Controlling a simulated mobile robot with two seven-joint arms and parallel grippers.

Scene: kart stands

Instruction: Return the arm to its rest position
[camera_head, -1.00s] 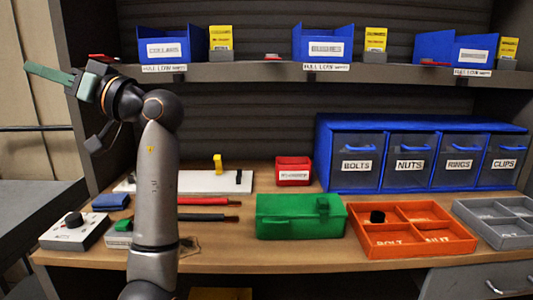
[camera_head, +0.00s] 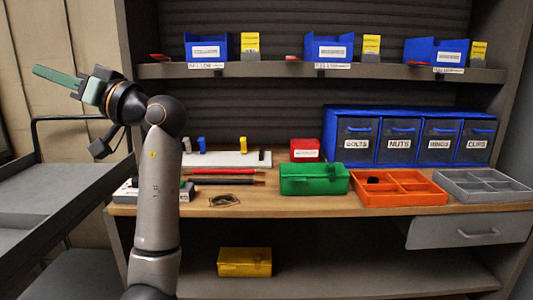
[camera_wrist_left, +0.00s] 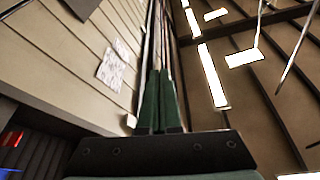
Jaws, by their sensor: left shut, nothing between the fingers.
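My left arm rises upright in front of the workbench at the left of the head view. Its left gripper (camera_head: 55,77) points up and to the left, clear of the bench and shelf. The green fingers are together with nothing between them. In the left wrist view the same fingers (camera_wrist_left: 158,105) lie side by side, with a plank wall and the ceiling beyond. My right gripper is in neither view.
The workbench (camera_head: 290,203) holds a green box (camera_head: 314,179), an orange divided tray (camera_head: 400,198) and blue-framed drawers (camera_head: 357,140). Blue bins stand on the shelf (camera_head: 270,71) above. A grey cart (camera_head: 50,200) stands left. A yellow box (camera_head: 244,262) sits below the bench.

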